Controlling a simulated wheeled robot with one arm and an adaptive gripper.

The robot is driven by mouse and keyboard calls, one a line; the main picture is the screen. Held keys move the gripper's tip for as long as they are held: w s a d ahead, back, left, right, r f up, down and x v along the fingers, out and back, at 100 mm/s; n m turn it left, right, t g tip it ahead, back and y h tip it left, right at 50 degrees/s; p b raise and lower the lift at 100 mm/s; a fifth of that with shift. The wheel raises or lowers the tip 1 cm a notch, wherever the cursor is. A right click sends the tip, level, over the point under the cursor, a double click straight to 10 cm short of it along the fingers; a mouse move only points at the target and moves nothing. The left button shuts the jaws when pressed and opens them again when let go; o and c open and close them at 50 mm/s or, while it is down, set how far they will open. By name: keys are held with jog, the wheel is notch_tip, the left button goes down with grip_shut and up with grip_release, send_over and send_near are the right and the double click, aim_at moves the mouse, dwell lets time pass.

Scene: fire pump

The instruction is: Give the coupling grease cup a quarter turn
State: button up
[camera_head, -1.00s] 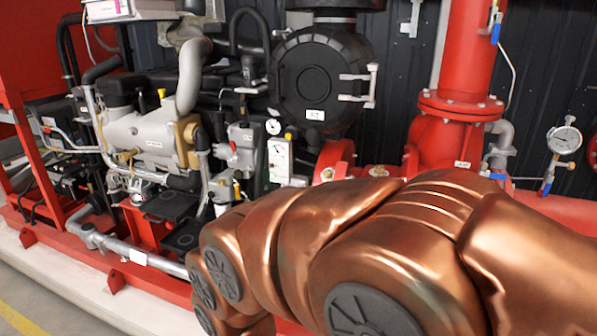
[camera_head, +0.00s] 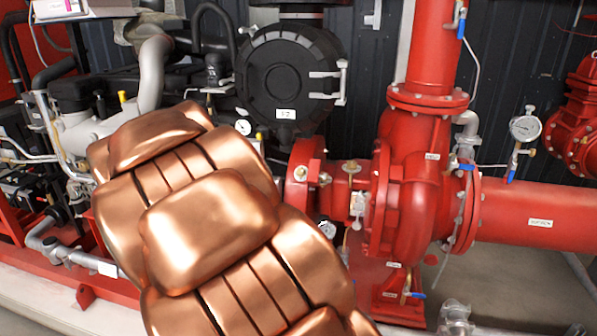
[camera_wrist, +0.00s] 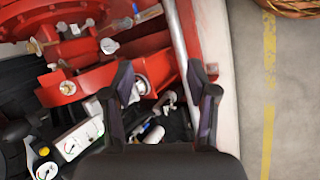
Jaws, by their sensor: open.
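My gripper (camera_wrist: 160,80) is open and empty in the wrist view, its dark fingers apart over the red pump frame. A round silver fitting (camera_wrist: 140,86) on a red part shows close beside the left finger. Another round fitting (camera_wrist: 67,87) sits on the red housing farther left. I cannot tell for sure which fitting is the coupling grease cup. In the head view, a brass fitting (camera_head: 351,166) tops the red housing between engine and pump. My arm hides the gripper and much of the coupling area there.
The red pump (camera_head: 408,190) and its suction pipe (camera_head: 535,213) stand right of my arm. A pressure gauge (camera_head: 525,128) is above the pipe.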

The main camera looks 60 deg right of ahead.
jog(key=w+d+r+n+h, duration=0.1)
jog(key=w+d+h, duration=0.15)
jog(key=d, duration=0.45)
jog(key=w+d+r+n+h, duration=0.1)
jog(key=w+d+r, duration=0.1)
jog(key=w+d, duration=0.35)
jog(key=n+t+h+p, duration=0.1)
jog(key=n+h+p, duration=0.2)
jog(key=n+h, duration=0.35)
send_near(299, 172)
jog(key=d+r+n+y, duration=0.1)
jog(key=d+n+y, duration=0.1)
jog(key=shift+p+x, duration=0.75)
jog(key=shift+x, duration=3.3)
jog(key=shift+s+r, duration=0.1)
jog(key=shift+r, duration=0.05)
grip_shut()
jog(key=shift+m, duration=0.25)
